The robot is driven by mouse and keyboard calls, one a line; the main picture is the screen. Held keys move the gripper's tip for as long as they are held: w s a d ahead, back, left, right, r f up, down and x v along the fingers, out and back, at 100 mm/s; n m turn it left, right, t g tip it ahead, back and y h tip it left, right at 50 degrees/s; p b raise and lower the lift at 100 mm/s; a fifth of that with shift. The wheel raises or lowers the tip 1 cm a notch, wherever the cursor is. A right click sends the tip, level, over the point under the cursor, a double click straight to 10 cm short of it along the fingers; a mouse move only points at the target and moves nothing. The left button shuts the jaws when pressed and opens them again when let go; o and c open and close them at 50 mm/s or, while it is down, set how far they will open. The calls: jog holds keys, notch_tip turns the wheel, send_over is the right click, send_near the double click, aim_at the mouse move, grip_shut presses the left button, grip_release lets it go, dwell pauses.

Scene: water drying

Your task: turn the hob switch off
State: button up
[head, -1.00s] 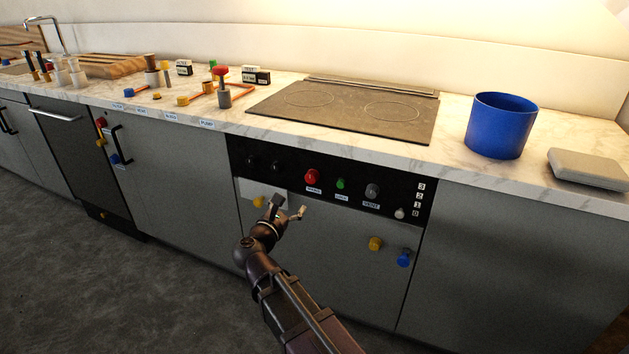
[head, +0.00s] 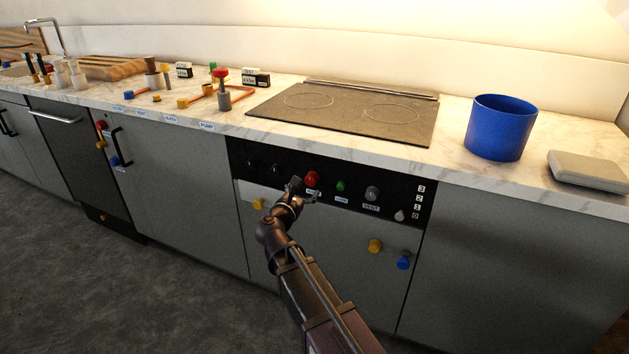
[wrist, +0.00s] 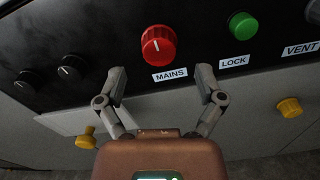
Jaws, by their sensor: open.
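The hob's black control panel (head: 262,152) is on the cabinet front below the hob (head: 350,110). No label reading "hob" is legible. A red MAINS knob (head: 312,179) has a white pointer line, which points nearly straight up in the wrist view (wrist: 158,45). To its right are a green LOCK knob (head: 340,185) and a grey VENT knob (head: 372,193). A white knob (head: 399,215) sits beside the 0 of a 3-to-0 scale. My gripper (wrist: 161,82) is open and empty, its fingers spread just below the MAINS knob and apart from it.
Two black knobs (wrist: 70,67) lie left of MAINS. Yellow knobs (head: 375,245) and a blue knob (head: 404,262) stick out from the panel below. A blue pot (head: 500,128) and a grey box (head: 588,170) stand on the counter (head: 470,185). The floor in front is free.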

aim_at(311, 182)
jog(key=shift+x, duration=2.6)
jog(key=shift+c, duration=0.2)
jog(key=c, duration=1.1)
jog(key=shift+d, duration=0.25)
jog(key=shift+a, duration=0.1)
